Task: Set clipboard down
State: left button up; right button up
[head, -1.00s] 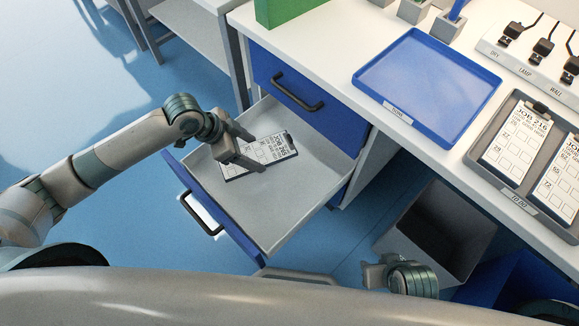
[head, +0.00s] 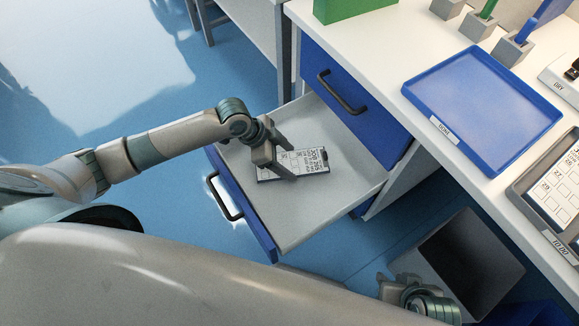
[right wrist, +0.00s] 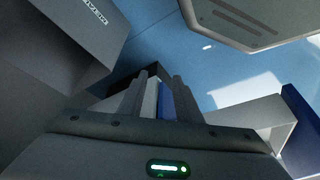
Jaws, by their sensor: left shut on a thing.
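A clipboard (head: 313,161) with a white printed job sheet is over the open grey drawer (head: 330,198), lying nearly flat. My left gripper (head: 278,174) is shut on its left end. The fingers cover part of the sheet, and I cannot tell whether the clipboard touches the drawer floor. My right gripper (head: 384,283) is low at the bottom right in the head view, away from the clipboard. In the right wrist view its two fingers (right wrist: 160,95) stand apart with nothing held between them.
An empty blue tray (head: 480,105) lies on the white counter. A grey tray (head: 516,190) with job sheets is at the right edge. The upper blue drawer (head: 368,120) is closed. A grey bin (head: 410,262) stands on the floor near my right gripper.

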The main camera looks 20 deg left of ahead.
aim_at(283, 164)
pick_arm(q)
jog(key=shift+f, duration=0.6)
pick_arm(e)
jog(key=shift+w+a, duration=0.15)
jog(key=shift+w, duration=0.05)
pick_arm(q)
jog(key=shift+f, duration=0.55)
notch_tip(283, 164, down, 2)
jog(key=shift+b, duration=0.3)
jog(key=shift+f, duration=0.35)
pick_arm(e)
jog(key=shift+a+r+t, duration=0.1)
jog(key=shift+a+t, duration=0.2)
jog(key=shift+a, duration=0.2)
